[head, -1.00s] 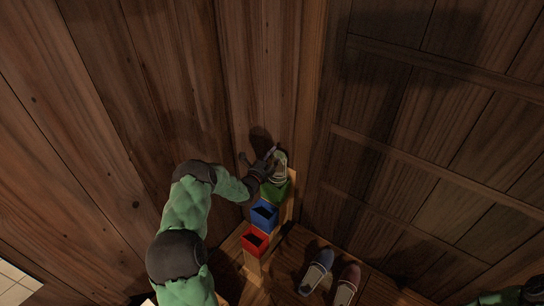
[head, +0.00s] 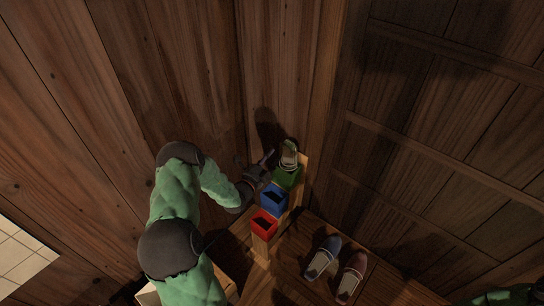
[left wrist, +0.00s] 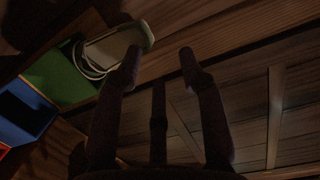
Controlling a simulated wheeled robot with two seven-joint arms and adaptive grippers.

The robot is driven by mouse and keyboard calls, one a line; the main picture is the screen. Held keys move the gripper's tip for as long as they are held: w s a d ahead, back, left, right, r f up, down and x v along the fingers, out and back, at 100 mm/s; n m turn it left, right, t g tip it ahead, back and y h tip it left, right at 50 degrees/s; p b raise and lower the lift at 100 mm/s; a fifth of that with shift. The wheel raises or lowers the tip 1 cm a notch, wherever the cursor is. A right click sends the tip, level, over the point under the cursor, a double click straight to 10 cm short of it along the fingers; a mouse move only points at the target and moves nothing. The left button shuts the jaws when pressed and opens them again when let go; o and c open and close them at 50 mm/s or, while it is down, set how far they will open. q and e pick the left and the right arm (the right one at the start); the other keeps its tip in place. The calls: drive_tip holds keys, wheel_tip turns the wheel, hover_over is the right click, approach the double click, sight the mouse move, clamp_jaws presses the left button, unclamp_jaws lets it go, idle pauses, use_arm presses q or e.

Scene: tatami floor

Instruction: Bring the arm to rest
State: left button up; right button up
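My left gripper (head: 266,160) is open and empty, just left of the green box at the top of a stepped row of boxes. In the left wrist view its fingers (left wrist: 160,62) are spread with nothing between them. A pale slipper with green (head: 289,155) stands upright in the green box (head: 287,179). The slipper (left wrist: 120,44) and green box (left wrist: 58,78) also show in the left wrist view, beside the fingers. Part of my right arm shows at the lower right corner; its gripper is out of view.
Below the green box are a blue box (head: 274,199) and a red box (head: 264,224), both seemingly empty. A blue slipper (head: 322,258) and a red slipper (head: 351,277) lie on the wooden surface to the right. Wooden walls stand close behind and to the right.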

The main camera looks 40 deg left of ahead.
idle(0.7)
use_arm(q)
drive_tip(key=s+d+f+m+g+h, duration=0.3)
drive_tip(key=d+f+m, duration=0.15)
drive_tip(key=d, duration=0.35)
drive_tip(key=s+d+f+m+g+h, duration=0.35)
drive_tip(key=d+m, duration=0.25)
drive_tip(key=d, duration=0.3)
drive_tip(key=s+d+f+m+g+h, duration=0.35)
drive_tip(key=d+m, duration=0.25)
drive_tip(key=d, duration=0.2)
drive_tip(key=s+d+f+m+g+y, duration=0.2)
drive_tip(key=s+m, duration=0.7)
drive_tip(key=m, duration=0.9)
drive_tip(key=s+d+f+m+g+y, duration=0.2)
drive_tip(key=s+d+f+m+g, duration=0.3)
drive_tip(key=s+m, duration=0.5)
wheel_tip(320, 180, down, 2)
drive_tip(key=d+m, duration=0.1)
drive_tip(key=m, duration=0.7)
drive_tip(key=shift+d+y, duration=0.4)
